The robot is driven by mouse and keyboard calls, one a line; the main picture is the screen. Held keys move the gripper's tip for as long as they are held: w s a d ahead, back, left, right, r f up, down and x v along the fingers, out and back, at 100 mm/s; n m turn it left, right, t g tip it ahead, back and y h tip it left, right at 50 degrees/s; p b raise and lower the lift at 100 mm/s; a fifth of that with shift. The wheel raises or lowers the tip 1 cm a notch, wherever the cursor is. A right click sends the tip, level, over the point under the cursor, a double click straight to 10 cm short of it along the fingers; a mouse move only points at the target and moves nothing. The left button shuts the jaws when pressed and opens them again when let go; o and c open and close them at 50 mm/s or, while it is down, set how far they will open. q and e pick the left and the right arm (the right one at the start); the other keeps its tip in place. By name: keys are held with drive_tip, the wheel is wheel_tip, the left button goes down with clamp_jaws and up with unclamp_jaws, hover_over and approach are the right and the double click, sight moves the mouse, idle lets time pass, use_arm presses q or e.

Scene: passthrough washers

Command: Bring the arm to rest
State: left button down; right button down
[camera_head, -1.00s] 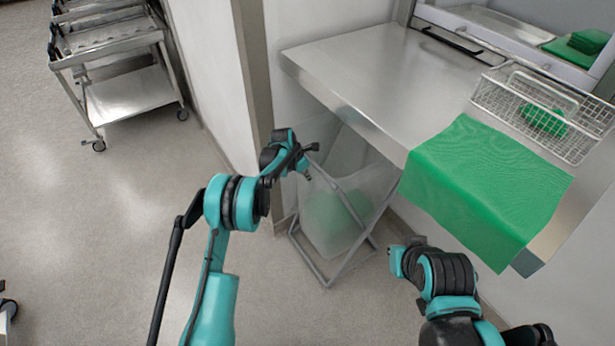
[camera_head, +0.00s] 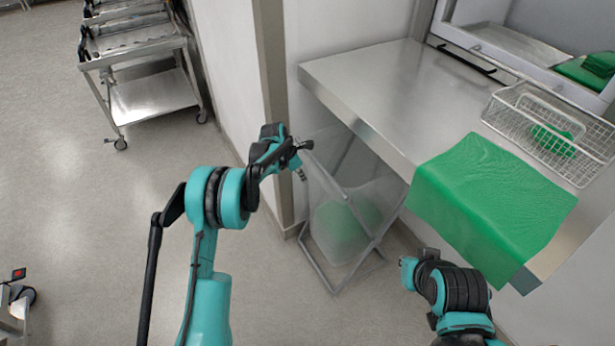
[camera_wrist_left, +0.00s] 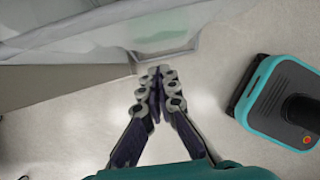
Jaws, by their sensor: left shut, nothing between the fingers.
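My left arm, teal and black, reaches up from the bottom of the head view. Its gripper (camera_head: 302,174) hangs in front of the wall corner, at the left edge of the clear bag on the stand. In the left wrist view its fingers (camera_wrist_left: 158,72) meet at the tips, with nothing between them. My right arm (camera_head: 455,290) is folded at the bottom right, below the green cloth. Its gripper does not show.
A folding stand (camera_head: 345,272) holds a clear bag with green content, under the steel counter (camera_head: 370,75). A green cloth (camera_head: 490,205) hangs over the counter edge beside a wire basket (camera_head: 545,125). A steel cart (camera_head: 150,95) stands at upper left. The left floor is mostly clear.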

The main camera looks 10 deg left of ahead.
use_arm(q)
drive_tip(key=shift+a+r, duration=0.15)
drive_tip(key=shift+r, duration=0.15)
drive_tip(key=s+a+r+m+t+y, duration=0.1)
drive_tip(key=s+a+r+m, duration=0.1)
drive_tip(key=s+r+m, duration=0.55)
drive_tip(key=s+a+r+m+t+y, duration=0.15)
drive_tip(key=s+r+m, duration=0.25)
drive_tip(key=s+r, duration=0.65)
drive_tip(key=s+a+m+t, duration=0.1)
drive_tip(key=s+a+m, duration=0.1)
drive_tip(key=s+m, duration=0.5)
drive_tip(key=s+a+m+t+y, duration=0.1)
drive_tip(key=s+m, duration=0.5)
drive_tip(key=s, duration=0.9)
drive_tip(key=shift+a+m, duration=0.35)
